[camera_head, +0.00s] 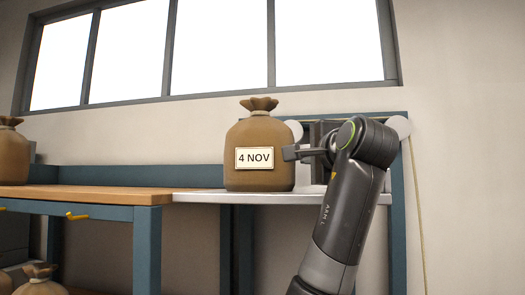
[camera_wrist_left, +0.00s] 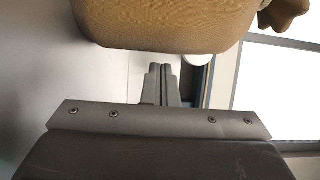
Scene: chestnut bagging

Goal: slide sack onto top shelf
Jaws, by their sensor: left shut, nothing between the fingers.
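A brown tied sack (camera_head: 259,130) with a "4 NOV" label stands upright on a pale metal surface (camera_head: 210,197), near where it meets the wooden top shelf (camera_head: 110,194) on the left. The sack (camera_wrist_left: 165,22) also fills the top of the left wrist view. My left gripper (camera_head: 290,153) is shut and empty at the sack's right side, level with the label. Its closed fingers (camera_wrist_left: 162,84) show just below the sack in the wrist view; I cannot tell if they touch it. My right gripper is not in view.
Another sack (camera_head: 13,153) stands at the left end of the wooden shelf, with bare wood between the two sacks. A sack (camera_head: 40,279) shows lower down at the left. A yellow hook (camera_head: 77,216) sticks out below the shelf's front edge.

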